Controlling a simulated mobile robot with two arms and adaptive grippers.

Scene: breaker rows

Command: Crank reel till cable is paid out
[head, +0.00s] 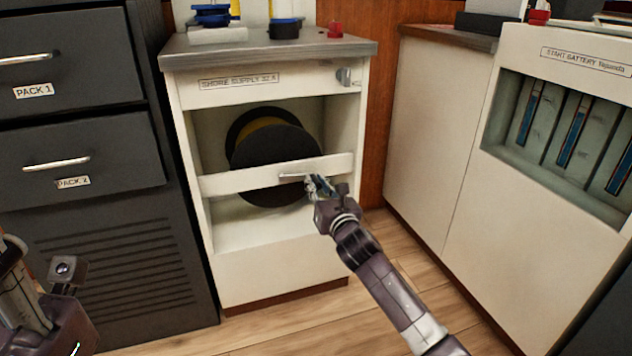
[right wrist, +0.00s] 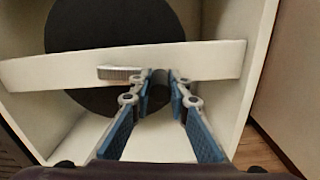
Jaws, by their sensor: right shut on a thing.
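The cable reel (head: 244,158) is a large dark disc with a yellow band of cable behind its front flange. It sits in the open bay of the white cabinet marked "SHORE SUPPLY 32 A" and also fills the top of the right wrist view (right wrist: 110,25). A white bar (head: 235,180) crosses in front of it.
Dark drawers (head: 78,160) marked PACK stand at the left. A white start battery cabinet (head: 440,130) stands at the right. Blue and red items lie on the grey cabinet top (head: 270,50). The wooden floor (head: 300,325) in front is clear.

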